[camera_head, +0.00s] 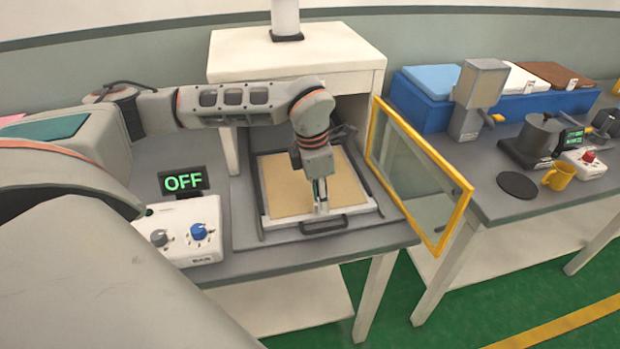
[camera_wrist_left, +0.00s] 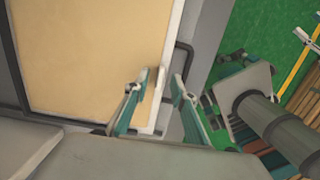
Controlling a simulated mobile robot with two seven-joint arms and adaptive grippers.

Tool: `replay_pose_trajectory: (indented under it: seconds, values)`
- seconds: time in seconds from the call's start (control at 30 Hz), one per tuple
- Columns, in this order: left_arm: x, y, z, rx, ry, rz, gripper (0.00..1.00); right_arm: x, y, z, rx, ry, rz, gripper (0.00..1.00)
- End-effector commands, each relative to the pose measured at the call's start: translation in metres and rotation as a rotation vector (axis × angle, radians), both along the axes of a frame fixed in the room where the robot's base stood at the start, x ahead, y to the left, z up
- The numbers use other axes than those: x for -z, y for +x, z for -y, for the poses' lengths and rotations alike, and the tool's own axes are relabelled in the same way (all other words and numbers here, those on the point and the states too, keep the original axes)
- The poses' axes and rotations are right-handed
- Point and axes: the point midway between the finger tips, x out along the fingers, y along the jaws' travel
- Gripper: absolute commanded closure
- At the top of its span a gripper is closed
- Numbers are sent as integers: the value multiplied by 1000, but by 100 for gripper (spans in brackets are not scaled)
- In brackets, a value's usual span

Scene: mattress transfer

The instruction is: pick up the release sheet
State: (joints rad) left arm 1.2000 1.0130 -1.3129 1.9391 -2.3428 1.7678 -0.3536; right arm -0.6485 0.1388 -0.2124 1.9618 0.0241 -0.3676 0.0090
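A flat tan sheet (camera_head: 290,187), which looks like the release sheet, lies in a pale-rimmed tray with a dark handle on the left bench. It also fills much of the left wrist view (camera_wrist_left: 90,55). My left gripper (camera_head: 321,207) points down at the sheet's near edge, by the handle.
A yellow-framed glass door (camera_head: 415,170) stands open right of the tray. A control box (camera_head: 185,230) with knobs and an OFF display (camera_head: 183,181) sit left of it. The right bench holds a blue bin (camera_head: 425,105), a yellow mug (camera_head: 558,176) and a black disc (camera_head: 517,185).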

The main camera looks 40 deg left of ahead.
Motion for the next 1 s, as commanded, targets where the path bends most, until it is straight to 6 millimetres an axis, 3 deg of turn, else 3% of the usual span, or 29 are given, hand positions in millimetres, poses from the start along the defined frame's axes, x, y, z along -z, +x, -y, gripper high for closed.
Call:
replay_pose_trajectory:
  seconds: [0.27, 0.3, 0.4, 0.77, 1.0]
  values:
    - [6, 1, 0, 0, 0, 1, 75, 0, 0, 0, -1, -1, 0, 60]
    - [6, 1, 1, 0, -1, 1, 78, 0, 0, 0, -1, -1, 0, 60]
    - [5, 1, 1, 0, -1, 1, 100, 0, 0, 0, -1, -1, 0, 60]
    - [4, 1, 1, 0, -1, 2, 100, 0, 0, 0, -1, -1, 0, 60]
    - [-25, 2, 1, 0, 0, 6, 100, 2, 0, 0, 0, -1, -1, 60]
